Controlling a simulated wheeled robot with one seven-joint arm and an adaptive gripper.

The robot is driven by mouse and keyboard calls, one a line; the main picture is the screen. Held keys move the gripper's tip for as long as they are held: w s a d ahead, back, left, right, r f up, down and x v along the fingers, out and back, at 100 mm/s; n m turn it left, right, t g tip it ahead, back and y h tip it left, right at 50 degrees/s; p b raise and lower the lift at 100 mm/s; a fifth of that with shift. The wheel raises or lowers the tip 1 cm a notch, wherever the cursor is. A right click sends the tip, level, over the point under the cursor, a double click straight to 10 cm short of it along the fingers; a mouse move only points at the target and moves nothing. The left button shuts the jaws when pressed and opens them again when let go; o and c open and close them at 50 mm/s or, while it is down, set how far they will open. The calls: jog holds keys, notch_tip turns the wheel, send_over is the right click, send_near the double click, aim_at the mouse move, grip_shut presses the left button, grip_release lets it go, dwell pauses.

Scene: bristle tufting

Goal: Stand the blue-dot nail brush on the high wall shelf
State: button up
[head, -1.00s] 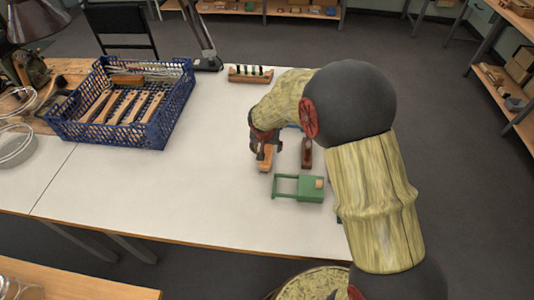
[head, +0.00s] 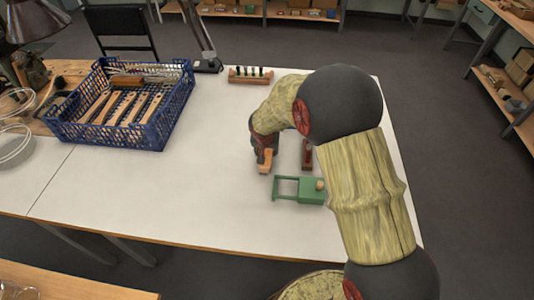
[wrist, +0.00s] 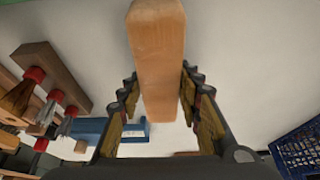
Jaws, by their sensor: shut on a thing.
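My gripper (head: 262,152) is shut on a light wooden brush block (head: 265,165) above the right part of the white table. In the wrist view the block (wrist: 157,60) sits between my two fingers (wrist: 160,108), long and plain. No blue dot and no bristles show on its visible faces, so I cannot tell which brush it is. Whether it touches the table is unclear. I cannot make out the high wall shelf in either view.
A green fixture (head: 312,190) and a dark brown block (head: 307,150) are right of my gripper. A wooden rack (head: 250,77) stands at the table's back. A blue crate (head: 150,135) of brushes is at left. The front middle of the white table (head: 180,190) is clear.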

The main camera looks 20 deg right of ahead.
jog(key=c, duration=0.6)
jog(key=shift+r, duration=0.1)
grip_shut()
